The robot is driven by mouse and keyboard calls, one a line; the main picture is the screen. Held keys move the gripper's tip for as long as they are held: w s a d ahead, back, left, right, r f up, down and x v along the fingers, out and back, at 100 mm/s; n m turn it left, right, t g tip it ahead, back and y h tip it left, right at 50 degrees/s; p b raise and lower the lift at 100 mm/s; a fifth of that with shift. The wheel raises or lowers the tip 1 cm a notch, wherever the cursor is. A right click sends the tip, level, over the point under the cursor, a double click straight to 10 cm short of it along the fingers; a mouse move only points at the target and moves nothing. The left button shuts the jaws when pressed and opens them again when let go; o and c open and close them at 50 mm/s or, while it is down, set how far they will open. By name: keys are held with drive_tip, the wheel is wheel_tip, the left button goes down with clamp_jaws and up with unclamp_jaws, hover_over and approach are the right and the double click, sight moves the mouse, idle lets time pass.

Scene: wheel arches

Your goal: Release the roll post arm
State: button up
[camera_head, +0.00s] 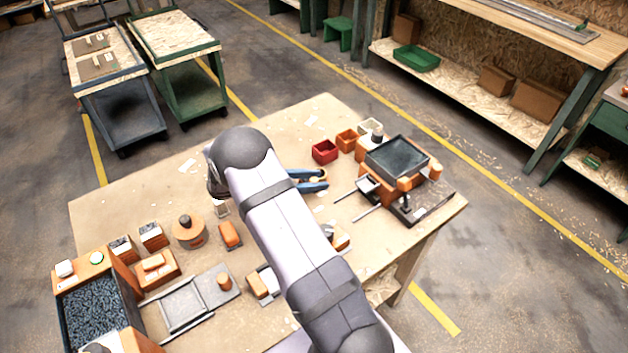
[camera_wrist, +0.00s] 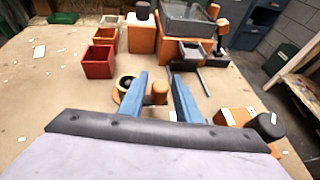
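My gripper (camera_wrist: 160,77) has two blue fingers, spread apart over the table. In the wrist view an orange post piece (camera_wrist: 160,92) with a rounded top stands between the fingers, with a narrow gap seeming to show on each side. Just left of the left finger is a dark and yellowish ring-shaped roll (camera_wrist: 125,85), on or beside an orange base; how it joins the post piece is partly hidden by the finger.
A red bin (camera_head: 324,151), an orange bin (camera_head: 347,140) and a pale bin stand behind the fingers. An orange fixture with a dark tray (camera_head: 397,157) and grey rods stands to the right. A granule-filled box (camera_head: 93,312) and several orange parts occupy the left front.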

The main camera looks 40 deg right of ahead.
drive_tip(key=shift+o, duration=0.4)
drive_tip(key=shift+w+a+r, duration=0.1)
drive_tip(key=shift+a+r, duration=0.05)
drive_tip(key=shift+a, duration=0.4)
drive_tip(key=s+b+v, duration=0.1)
drive_tip(key=b+v, duration=0.1)
drive_tip(key=v, duration=0.4)
drive_tip(key=shift+w, duration=0.45)
drive_tip(key=shift+s+r, duration=0.1)
drive_tip(key=shift+r, duration=0.1)
